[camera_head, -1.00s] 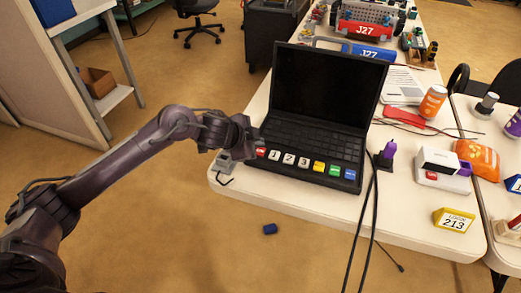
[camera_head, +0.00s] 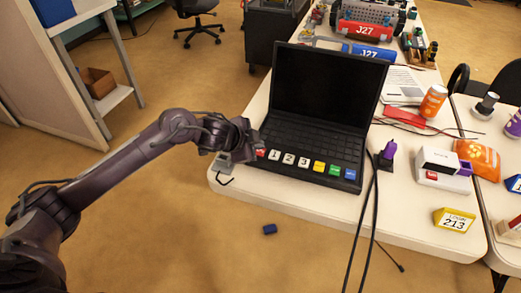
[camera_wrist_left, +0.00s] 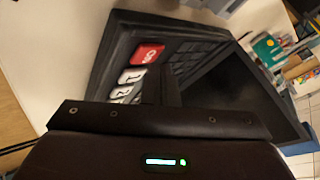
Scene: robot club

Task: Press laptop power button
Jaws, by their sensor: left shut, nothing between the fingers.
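The open black laptop (camera_head: 318,130) stands on the white table with its screen dark. Along its front edge is a row of large coloured keys, with a red key (camera_head: 260,153) at the left end. My left gripper (camera_head: 252,138) is at the laptop's left front corner, close by the red key and partly covering that corner. In the left wrist view the red key (camera_wrist_left: 147,53) shows just beyond the gripper (camera_wrist_left: 160,92), whose fingers are shut and empty. I cannot tell whether the fingers touch the laptop. The right gripper is not in view.
A grey block (camera_head: 222,163) sits on the table's left edge (camera_head: 213,182). Black cables cross the table front.

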